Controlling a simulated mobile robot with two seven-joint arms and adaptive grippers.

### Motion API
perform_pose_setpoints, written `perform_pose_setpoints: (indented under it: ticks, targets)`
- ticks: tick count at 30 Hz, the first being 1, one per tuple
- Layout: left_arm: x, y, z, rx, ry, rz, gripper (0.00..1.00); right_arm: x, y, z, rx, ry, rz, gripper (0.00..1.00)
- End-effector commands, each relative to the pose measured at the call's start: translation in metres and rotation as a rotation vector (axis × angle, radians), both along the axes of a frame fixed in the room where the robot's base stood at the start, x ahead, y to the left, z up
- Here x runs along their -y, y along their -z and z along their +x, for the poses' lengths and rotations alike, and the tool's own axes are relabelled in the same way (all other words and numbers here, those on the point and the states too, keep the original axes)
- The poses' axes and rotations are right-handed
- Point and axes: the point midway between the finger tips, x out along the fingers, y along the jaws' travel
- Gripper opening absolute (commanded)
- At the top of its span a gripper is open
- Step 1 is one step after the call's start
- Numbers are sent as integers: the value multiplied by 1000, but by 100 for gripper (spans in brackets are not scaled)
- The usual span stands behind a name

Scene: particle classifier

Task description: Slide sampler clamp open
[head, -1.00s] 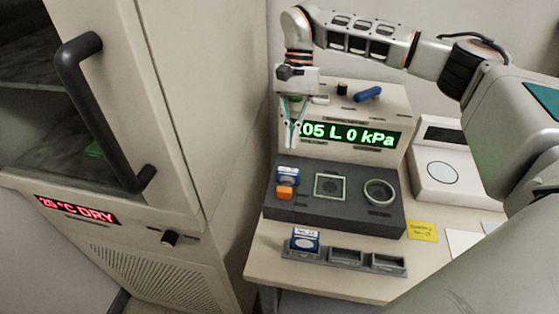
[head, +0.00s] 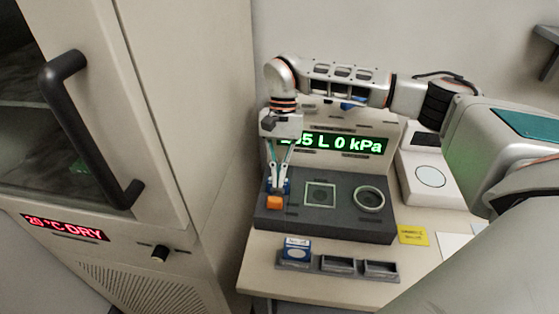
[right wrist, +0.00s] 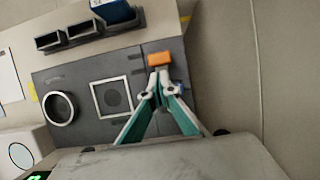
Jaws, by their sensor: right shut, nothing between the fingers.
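The sampler (head: 330,222) is a dark grey deck with a square frame (head: 320,195) and a round ring (head: 369,198). An orange block (head: 274,203), which looks like the clamp's slider, is at its left end; it also shows in the right wrist view (right wrist: 160,59). A blue piece lies just behind it, mostly hidden by my fingers, with a sliver in the right wrist view (right wrist: 181,87). My right gripper (head: 279,186) points down, shut and empty, its tips right behind the orange block. In the right wrist view the tips (right wrist: 157,76) seem to meet the block's edge; contact is unclear. My left gripper is out of view.
A grey rack (head: 337,265) in front holds a blue-and-white box (head: 296,249) in its left slot. A tall cabinet with a dark handle (head: 90,130) stands close on the left. A white scale (head: 430,178) and yellow note (head: 413,235) are at the right.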

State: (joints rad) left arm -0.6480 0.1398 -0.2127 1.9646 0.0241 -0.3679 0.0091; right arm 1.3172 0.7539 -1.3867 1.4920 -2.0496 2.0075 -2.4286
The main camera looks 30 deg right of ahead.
Motion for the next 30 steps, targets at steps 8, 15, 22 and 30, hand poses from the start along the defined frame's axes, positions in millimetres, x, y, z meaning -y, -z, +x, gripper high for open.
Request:
perform_pose_setpoints:
  ticks: [8,15,22,30]
  targets:
    - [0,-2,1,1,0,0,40,-5,18,-6,0,0,0,0]
    - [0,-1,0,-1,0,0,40,-5,18,-6,0,0,0,0]
    - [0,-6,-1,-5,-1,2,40,-12,16,-16,0,-3,0,0]
    - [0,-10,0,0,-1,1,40,-18,18,-24,-1,1,0,0]
